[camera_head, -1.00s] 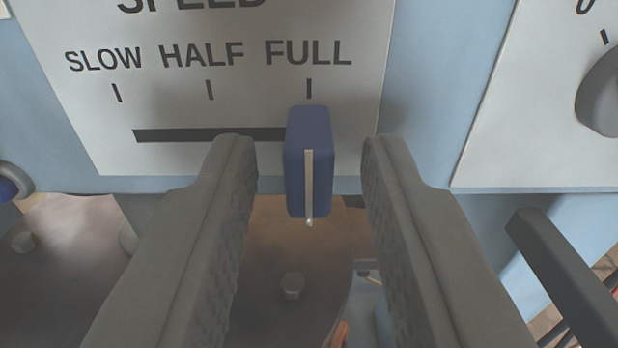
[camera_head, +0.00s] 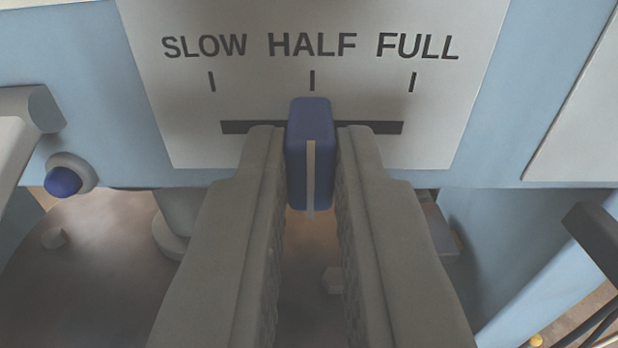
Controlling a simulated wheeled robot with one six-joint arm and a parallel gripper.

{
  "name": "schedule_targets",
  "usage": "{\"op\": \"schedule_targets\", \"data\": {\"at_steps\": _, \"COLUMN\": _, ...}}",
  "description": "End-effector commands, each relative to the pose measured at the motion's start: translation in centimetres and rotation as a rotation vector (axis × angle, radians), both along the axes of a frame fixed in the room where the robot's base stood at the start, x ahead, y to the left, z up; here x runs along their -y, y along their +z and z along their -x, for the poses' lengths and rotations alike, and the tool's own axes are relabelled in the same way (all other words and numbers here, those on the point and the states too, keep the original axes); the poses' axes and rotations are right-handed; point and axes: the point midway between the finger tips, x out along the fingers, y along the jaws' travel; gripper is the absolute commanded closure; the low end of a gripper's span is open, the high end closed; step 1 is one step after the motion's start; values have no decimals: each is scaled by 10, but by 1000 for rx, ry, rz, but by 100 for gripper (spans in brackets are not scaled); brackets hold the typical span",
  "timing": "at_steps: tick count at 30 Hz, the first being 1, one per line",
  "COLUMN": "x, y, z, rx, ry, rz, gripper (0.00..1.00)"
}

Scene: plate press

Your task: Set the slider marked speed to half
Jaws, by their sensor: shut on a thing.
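The speed slider's blue knob (camera_head: 311,150), with a pale stripe down its front, sits under the HALF mark. Its dark slot (camera_head: 375,127) runs across the white label plate (camera_head: 190,100), which reads SLOW, HALF and FULL with a tick under each word. My gripper (camera_head: 310,165) is shut on the knob, one finger on each side. The fingers cover parts of the slot close to the knob.
A blue round button (camera_head: 64,181) in a grey collar is at the left on the light blue panel. Another white plate (camera_head: 585,120) is at the right edge. A dark bar (camera_head: 597,240) juts in at the lower right. A brownish surface with bolts lies below.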

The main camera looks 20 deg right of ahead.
Motion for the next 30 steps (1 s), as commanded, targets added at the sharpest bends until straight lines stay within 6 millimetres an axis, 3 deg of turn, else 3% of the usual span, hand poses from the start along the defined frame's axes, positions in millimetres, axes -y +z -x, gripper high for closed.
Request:
{"op": "schedule_targets", "data": {"at_steps": 1, "x": 0, "y": 0, "z": 0, "rx": 0, "ry": 0, "rz": 0, "gripper": 82}}
{"op": "schedule_targets", "data": {"at_steps": 4, "x": 0, "y": 0, "z": 0, "rx": 0, "ry": 0, "rz": 0, "gripper": 65}}
{"op": "schedule_targets", "data": {"at_steps": 16, "x": -1, "y": 1, "z": 6, "rx": 0, "ry": 0, "rz": -1, "gripper": 65}}
{"op": "schedule_targets", "data": {"at_steps": 30, "x": -20, "y": 1, "z": 74, "rx": 1, "ry": 1, "rz": -1, "gripper": 65}}
